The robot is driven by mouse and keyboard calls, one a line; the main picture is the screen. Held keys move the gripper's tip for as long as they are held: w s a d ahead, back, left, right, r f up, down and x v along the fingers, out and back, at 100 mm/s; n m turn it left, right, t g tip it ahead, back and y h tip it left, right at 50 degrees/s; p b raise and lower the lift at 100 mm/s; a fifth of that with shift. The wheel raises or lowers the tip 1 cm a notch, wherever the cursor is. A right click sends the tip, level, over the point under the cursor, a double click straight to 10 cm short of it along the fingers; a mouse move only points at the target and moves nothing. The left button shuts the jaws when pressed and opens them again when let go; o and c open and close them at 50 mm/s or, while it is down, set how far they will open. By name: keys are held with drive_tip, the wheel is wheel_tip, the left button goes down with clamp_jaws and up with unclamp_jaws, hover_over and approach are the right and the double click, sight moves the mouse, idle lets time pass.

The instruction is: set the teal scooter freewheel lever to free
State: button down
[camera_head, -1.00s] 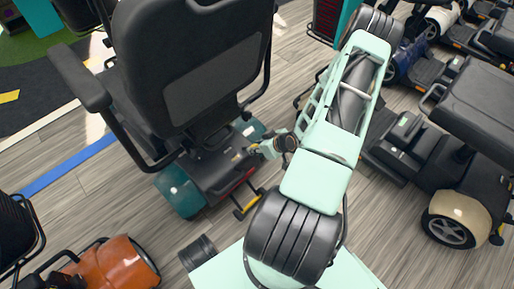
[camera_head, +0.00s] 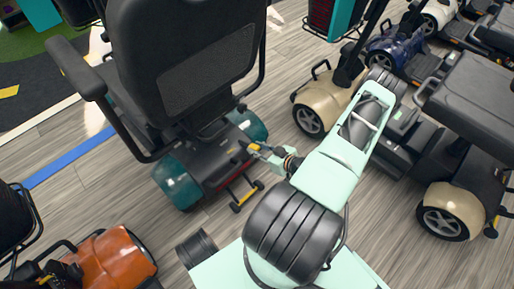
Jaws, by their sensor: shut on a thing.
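The teal scooter (camera_head: 178,184) stands left of centre with its back toward me, its black seat (camera_head: 195,65) above teal rear fenders. A small yellow piece, apparently the freewheel lever (camera_head: 254,147), shows at the right rear of its black body. My gripper (camera_head: 263,150) is at that lever, shut on it. The fingers are small in the view and partly merge with the lever, so its exact setting cannot be told.
An orange scooter (camera_head: 112,262) is at the lower left. A cream scooter (camera_head: 445,212) stands at the right, and a blue one (camera_head: 396,47) is further back.

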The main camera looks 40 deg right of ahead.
drive_tip(key=shift+f, duration=0.1)
drive_tip(key=c, duration=1.6)
unclamp_jaws()
wheel_tip(320, 180, up, 10)
drive_tip(key=shift+r, duration=0.1)
